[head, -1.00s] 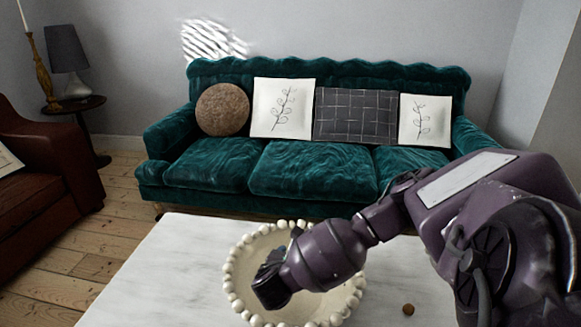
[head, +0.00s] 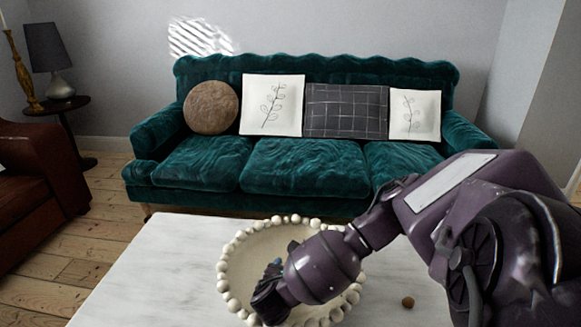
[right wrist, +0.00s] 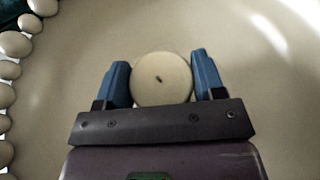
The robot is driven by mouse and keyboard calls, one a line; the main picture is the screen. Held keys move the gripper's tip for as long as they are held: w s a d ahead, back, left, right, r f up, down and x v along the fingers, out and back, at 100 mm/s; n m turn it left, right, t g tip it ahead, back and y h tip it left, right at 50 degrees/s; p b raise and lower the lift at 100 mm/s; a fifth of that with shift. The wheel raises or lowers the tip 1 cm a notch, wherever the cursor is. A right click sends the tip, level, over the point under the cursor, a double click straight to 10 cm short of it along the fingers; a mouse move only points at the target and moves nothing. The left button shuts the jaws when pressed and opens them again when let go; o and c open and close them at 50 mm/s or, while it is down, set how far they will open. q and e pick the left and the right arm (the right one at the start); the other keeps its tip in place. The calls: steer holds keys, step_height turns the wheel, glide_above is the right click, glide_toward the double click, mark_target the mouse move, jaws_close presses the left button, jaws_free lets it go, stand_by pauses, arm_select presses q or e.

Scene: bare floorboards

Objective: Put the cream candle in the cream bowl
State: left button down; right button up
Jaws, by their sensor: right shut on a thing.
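The cream bowl (head: 246,258) has a rim of round beads and sits on the white marble table. My right gripper (head: 272,277) reaches down over the bowl's inside in the head view. In the right wrist view my right gripper (right wrist: 161,72) has its two blue fingers on either side of the round cream candle (right wrist: 162,82) and is shut on it. The candle's top and dark wick show, with the bowl's inner surface (right wrist: 60,110) behind. I cannot tell whether the candle touches the bowl's bottom. The candle is hidden in the head view. My left gripper is out of view.
A small brown ball (head: 408,302) lies on the marble table (head: 160,270) right of the bowl. The table's left part is clear. A green sofa (head: 300,168) with cushions stands behind it, and a brown armchair (head: 40,185) is at the left.

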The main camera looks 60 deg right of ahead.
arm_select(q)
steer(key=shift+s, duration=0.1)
arm_select(e)
steer(key=shift+f, duration=0.25)
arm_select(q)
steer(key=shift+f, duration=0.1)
arm_select(e)
steer(key=o, duration=1)
steer(key=shift+s+f, duration=0.1)
steer(key=shift+f, duration=0.05)
steer(key=shift+r, duration=0.4)
arm_select(q)
steer(key=p, duration=0.1)
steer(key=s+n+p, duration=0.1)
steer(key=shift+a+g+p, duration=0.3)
steer(key=shift+p, duration=0.05)
arm_select(e)
steer(key=v, duration=0.7)
steer(key=shift+a+r, duration=0.25)
steer(key=shift+r, duration=0.2)
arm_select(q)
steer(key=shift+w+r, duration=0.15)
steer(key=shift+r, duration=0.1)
